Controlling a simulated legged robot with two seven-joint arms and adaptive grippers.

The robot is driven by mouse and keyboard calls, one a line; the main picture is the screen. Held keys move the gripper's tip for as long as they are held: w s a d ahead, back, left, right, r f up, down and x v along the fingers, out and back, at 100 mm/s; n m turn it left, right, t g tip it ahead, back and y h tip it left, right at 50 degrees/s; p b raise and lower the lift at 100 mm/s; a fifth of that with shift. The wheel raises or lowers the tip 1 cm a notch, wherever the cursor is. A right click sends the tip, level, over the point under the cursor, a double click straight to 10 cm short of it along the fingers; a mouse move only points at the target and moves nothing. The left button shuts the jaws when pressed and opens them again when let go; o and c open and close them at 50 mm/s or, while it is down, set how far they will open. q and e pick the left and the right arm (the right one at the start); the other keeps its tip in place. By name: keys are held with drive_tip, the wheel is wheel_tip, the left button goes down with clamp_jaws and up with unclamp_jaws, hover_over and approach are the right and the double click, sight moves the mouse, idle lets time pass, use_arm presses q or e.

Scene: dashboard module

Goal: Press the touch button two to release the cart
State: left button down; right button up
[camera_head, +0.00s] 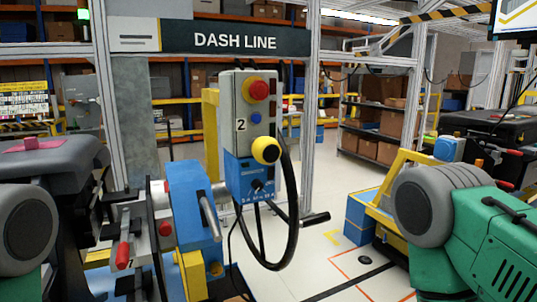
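A grey control box (242,115) marked "2" stands upright in the middle of the view. A round yellow button with a dark face (266,151) sticks out from its lower front. This looks like touch button two, and nothing is touching it. Higher on the box are a red mushroom button on a yellow base (256,90) and a small blue button (256,117). Below is a blue panel (240,178) with a black cable looping down. Green and grey parts at the lower left and right edges appear to be my arms. Neither gripper shows.
A blue and yellow fixture with a metal lever (208,215) stands left of the box. A black handle bar (312,219) projects at its lower right. A dark dashboard-like module (45,165) is at left. Floor is open behind the box, before the shelves (375,120).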

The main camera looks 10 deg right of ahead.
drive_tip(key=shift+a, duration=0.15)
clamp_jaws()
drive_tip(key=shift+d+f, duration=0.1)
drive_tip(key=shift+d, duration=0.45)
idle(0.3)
